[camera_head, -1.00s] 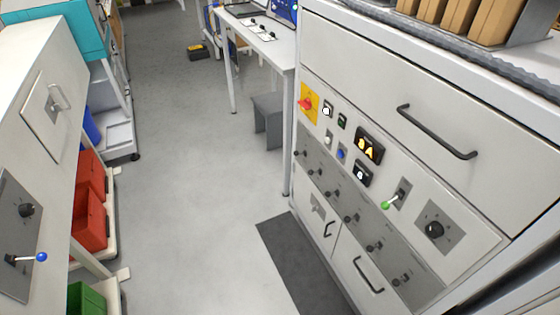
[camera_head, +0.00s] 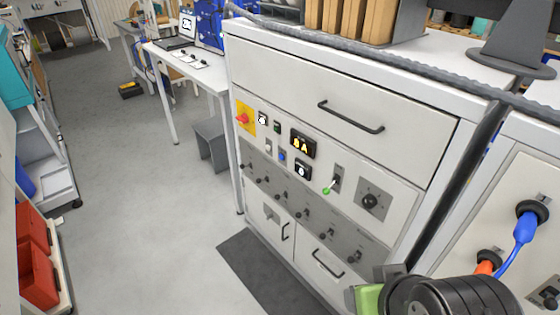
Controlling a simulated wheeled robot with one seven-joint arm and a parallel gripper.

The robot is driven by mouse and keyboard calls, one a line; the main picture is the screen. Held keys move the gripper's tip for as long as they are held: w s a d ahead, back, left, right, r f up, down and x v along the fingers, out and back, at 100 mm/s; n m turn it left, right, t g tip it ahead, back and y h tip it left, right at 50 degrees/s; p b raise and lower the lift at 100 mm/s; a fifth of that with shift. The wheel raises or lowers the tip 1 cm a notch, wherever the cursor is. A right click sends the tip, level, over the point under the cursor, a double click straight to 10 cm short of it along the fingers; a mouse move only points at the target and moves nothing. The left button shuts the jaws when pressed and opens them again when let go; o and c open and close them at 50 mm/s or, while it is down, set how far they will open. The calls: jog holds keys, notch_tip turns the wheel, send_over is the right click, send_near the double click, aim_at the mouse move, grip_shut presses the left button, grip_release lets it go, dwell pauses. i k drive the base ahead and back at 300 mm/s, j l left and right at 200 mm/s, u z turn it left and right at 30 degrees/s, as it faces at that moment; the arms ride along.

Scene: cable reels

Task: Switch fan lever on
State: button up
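A lever with a green tip (camera_head: 327,190) sticks out of a small dark slot plate on the front panel of the grey cabinet (camera_head: 290,75). Its tip points down and to the left. I cannot read any label that names it as the fan lever. A black rounded part with a green piece, which looks like the end of my arm with my gripper (camera_head: 367,298), shows at the bottom right edge. It is below and apart from the lever. Its fingers are not clearly shown, and I see nothing held.
A blue cable plug (camera_head: 525,225) sticks out at right. Open floor (camera_head: 140,200) lies left of the dark mat (camera_head: 265,275).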

aim_at(326, 191)
jog(key=i+j+u, duration=0.15)
jog(key=i+u, duration=0.8)
jog(key=i+l+u, duration=0.3)
jog(key=i+u, duration=0.15)
